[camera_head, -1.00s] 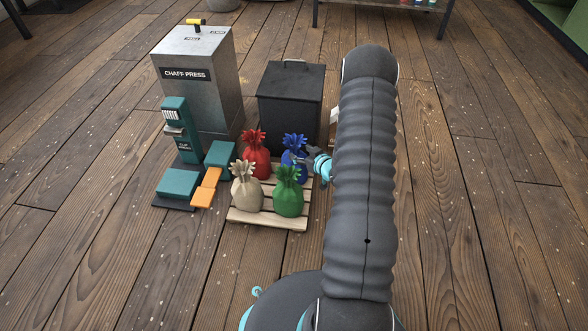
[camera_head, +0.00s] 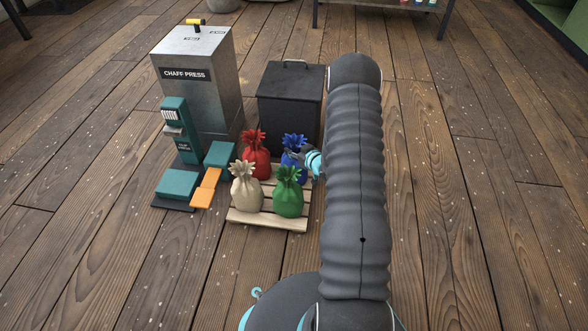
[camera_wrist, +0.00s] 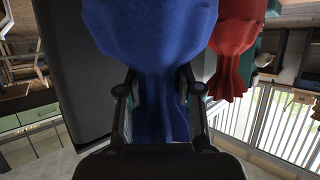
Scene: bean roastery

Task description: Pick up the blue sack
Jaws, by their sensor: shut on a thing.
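The blue sack (camera_head: 291,148) stands at the back right of a wooden pallet (camera_head: 262,222), partly hidden by my gripper in the head view. It fills the middle of the wrist view (camera_wrist: 158,62), its neck between the two fingers. My gripper (camera_head: 301,158) is shut on the neck of the blue sack; it also shows in the wrist view (camera_wrist: 158,95). In the head view the sack appears still at pallet level.
A red sack (camera_head: 256,160), a beige sack (camera_head: 246,192) and a green sack (camera_head: 288,196) share the pallet. A black bin (camera_head: 290,105) stands close behind. The chaff press (camera_head: 197,90) and a teal scale-like device (camera_head: 178,185) stand left. Floor at right is clear.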

